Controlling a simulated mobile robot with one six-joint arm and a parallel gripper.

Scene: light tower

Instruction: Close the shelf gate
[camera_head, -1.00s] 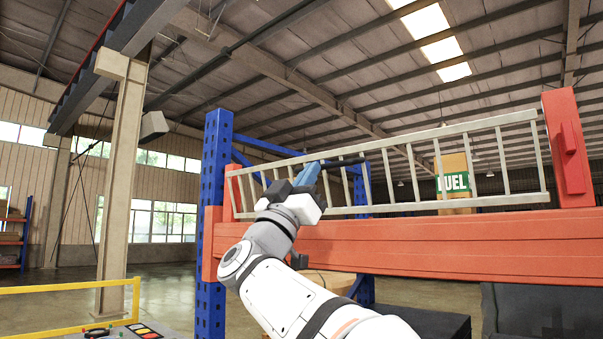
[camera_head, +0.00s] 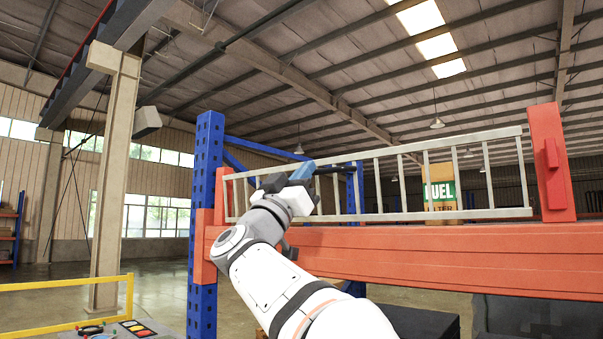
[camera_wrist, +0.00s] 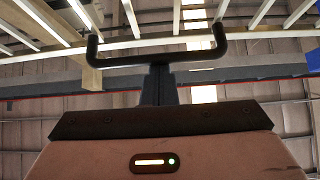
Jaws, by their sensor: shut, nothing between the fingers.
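The shelf gate is a pale, ladder-like barred frame (camera_head: 455,213) above the orange shelf beam. Its right end is beside the right orange post (camera_head: 552,165). Its left end is close to the left orange post (camera_head: 220,195); whether they touch I cannot tell. My gripper (camera_head: 342,168) is shut and empty, in front of the gate's left half near its upper rail. Contact is unclear in the head view. The wrist view shows my dark gripper fingers (camera_wrist: 157,53) close to the gate's pale rail and bars (camera_wrist: 180,38).
The orange beam (camera_head: 430,262) runs across below the gate, joined to a blue upright (camera_head: 205,280) at left. A yellow rail (camera_head: 60,286) and a button panel (camera_head: 135,328) are at lower left. A green-labelled box (camera_head: 440,190) stands behind the gate.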

